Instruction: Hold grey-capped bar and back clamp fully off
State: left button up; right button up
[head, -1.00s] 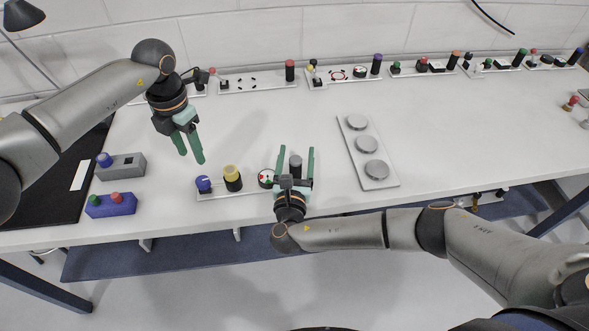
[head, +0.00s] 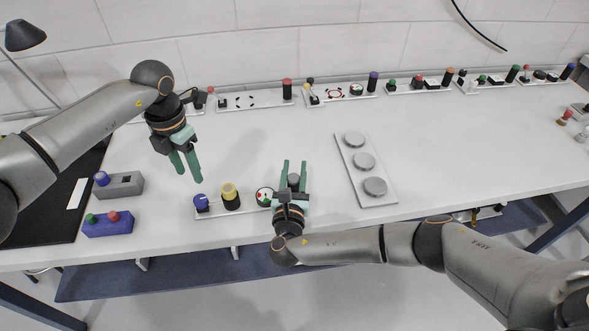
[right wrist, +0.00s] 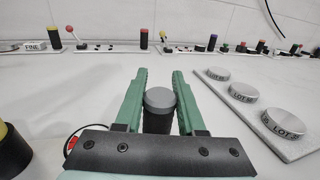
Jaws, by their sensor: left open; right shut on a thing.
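The grey-capped bar (head: 294,179), a dark upright cylinder, stands at the right end of the near fixture strip. My right gripper (head: 294,164) is shut on it; in the right wrist view the grey cap (right wrist: 160,98) shows between the green fingers. I cannot tell which part is the clamp. My left gripper (head: 190,170) is open and empty, above the table behind the blue knob.
A white plate with several grey discs (head: 364,161) lies right of my right gripper. A grey box (head: 122,187) and a blue box with red and green buttons (head: 108,225) sit at the left. Several other fixture strips line the back wall. The mid-table is clear.

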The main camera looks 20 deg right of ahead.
aim_at(201, 199)
dwell(1.8)
pick_arm(q)
jog(key=o, duration=0.4)
jog(key=shift+c, duration=0.2)
notch_tip(201, 199, down, 10)
jog(key=m, duration=0.6)
jog(key=shift+d+r+m, duration=0.1)
jog(key=shift+r+m, duration=0.1)
jog(key=shift+m, duration=0.1)
grip_shut()
dwell(0.5)
